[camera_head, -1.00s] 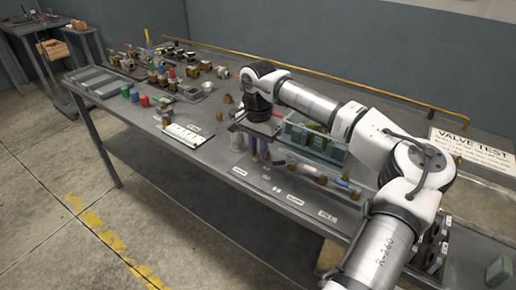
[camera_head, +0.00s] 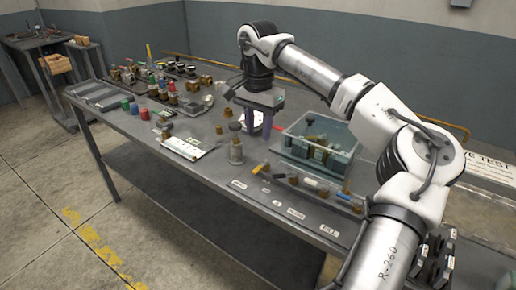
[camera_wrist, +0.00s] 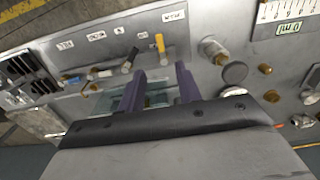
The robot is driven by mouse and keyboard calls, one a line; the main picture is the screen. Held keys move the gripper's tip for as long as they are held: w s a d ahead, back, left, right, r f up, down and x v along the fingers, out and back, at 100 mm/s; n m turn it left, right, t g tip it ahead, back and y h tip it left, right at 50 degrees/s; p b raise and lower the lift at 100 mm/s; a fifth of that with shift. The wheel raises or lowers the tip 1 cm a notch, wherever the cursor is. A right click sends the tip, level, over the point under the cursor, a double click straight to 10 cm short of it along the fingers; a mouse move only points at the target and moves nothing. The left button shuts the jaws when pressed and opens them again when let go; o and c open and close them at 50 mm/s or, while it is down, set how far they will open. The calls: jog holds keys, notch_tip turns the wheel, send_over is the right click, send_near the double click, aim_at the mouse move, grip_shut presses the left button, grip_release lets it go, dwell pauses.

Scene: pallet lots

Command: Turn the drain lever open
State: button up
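A row of small valve levers runs along the front of the bench. In the head view I see a yellow-handled lever (camera_head: 261,168), a pale-handled lever (camera_head: 312,184) and a blue-handled lever (camera_head: 345,197). Small white labels (camera_head: 277,203) lie in front; I cannot read which says drain. My gripper (camera_head: 258,124) points down above the bench, behind the yellow lever. Its two purple fingers (camera_wrist: 159,82) are apart, with nothing held between them.
A clear bin (camera_head: 345,135) with brass fittings stands right of my gripper. A grey capped cylinder (camera_head: 236,148) stands to its left, near a white card (camera_head: 187,148). Several fittings and coloured caps crowd the bench's left part. The front strip left of the labels is clear.

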jog(key=shift+r, duration=1.55)
